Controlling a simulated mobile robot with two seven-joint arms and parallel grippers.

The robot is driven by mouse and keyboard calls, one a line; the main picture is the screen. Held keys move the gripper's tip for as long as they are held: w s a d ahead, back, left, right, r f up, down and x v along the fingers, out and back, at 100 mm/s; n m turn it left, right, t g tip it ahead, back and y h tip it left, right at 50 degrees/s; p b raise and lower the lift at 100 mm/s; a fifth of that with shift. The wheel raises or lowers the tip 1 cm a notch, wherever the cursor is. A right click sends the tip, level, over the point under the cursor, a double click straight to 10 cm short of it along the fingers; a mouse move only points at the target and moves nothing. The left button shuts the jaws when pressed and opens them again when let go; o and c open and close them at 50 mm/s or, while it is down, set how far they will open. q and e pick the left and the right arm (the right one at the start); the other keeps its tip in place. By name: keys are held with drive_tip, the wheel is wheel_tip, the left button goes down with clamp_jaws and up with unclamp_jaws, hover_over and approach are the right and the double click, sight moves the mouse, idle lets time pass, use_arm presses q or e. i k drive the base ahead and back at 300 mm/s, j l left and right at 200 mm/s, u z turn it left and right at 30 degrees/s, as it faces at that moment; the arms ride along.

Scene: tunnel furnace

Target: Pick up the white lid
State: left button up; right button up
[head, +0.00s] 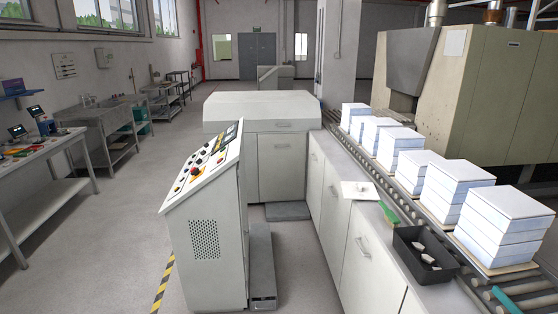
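No single thing is clearly the white lid. A thin flat white sheet or plate (359,190) lies on the counter left of the conveyor, with a small whitish object on it. Several stacks of white blocks stand on the roller conveyor; the nearest stack (503,228) has a flat white top slab (510,202) that could be a lid, but I cannot tell. Other stacks (452,181) behind it look alike. Neither of my grippers shows in the head view.
A black tray (402,246) with small white pieces sits on the counter (340,160). A green object (389,214) lies beside it. A control console (205,210) stands in front. The roller conveyor (405,205) runs by a large beige furnace (500,95). Floor at left (110,240) is clear.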

sight(351, 190)
drive_tip(key=i+z, duration=0.1)
drive_tip(key=i, duration=0.7)
drive_tip(key=i+j+z, duration=0.1)
drive_tip(key=i, duration=0.7)
